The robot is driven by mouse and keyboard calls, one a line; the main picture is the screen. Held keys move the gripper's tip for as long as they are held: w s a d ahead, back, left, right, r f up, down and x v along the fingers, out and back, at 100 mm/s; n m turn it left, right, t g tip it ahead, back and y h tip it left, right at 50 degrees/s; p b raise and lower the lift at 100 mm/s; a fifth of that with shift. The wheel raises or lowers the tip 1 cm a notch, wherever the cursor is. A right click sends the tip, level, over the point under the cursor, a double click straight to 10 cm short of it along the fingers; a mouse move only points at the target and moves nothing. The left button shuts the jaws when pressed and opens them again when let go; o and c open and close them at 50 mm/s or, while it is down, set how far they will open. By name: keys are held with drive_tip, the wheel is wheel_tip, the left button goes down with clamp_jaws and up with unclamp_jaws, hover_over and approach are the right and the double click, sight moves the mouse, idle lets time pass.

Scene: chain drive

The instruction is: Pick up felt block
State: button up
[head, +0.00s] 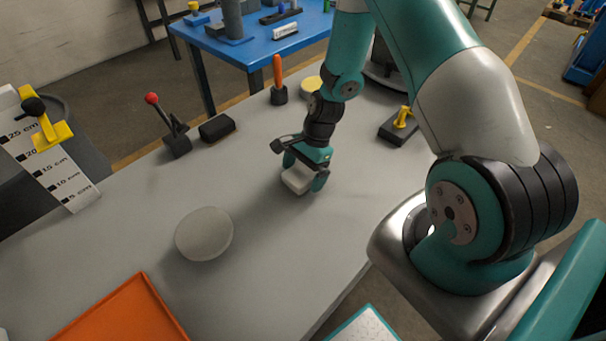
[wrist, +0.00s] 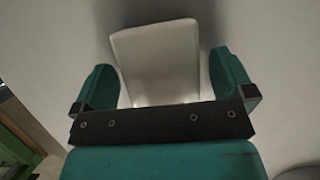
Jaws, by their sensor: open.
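The felt block, as I take it, is a pale white block (head: 297,180) lying on the grey table under my arm. My gripper (head: 305,172) is open and low over the table, with one teal finger on each side of the block. In the wrist view the pale block (wrist: 155,58) stretches forward between the fingers of my gripper (wrist: 168,84). Gaps show on both sides, the right one a little wider near the fingertip. The block's near end is hidden behind the dark gripper bar.
A pale round disc (head: 204,234) and an orange tray (head: 122,318) are at the front left. A red-knobbed lever (head: 176,138), a dark block (head: 217,128) and an orange-handled tool (head: 278,82) stand farther back. A yellow-topped black fixture (head: 398,127) is to the right.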

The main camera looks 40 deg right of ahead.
sight(303, 172)
drive_tip(key=shift+f, duration=0.25)
idle(0.5)
drive_tip(key=c, duration=1)
drive_tip(key=shift+r, duration=0.1)
wheel_tip(303, 172, up, 20)
drive_tip(key=shift+r+b, duration=0.15)
drive_tip(key=shift+b, duration=0.35)
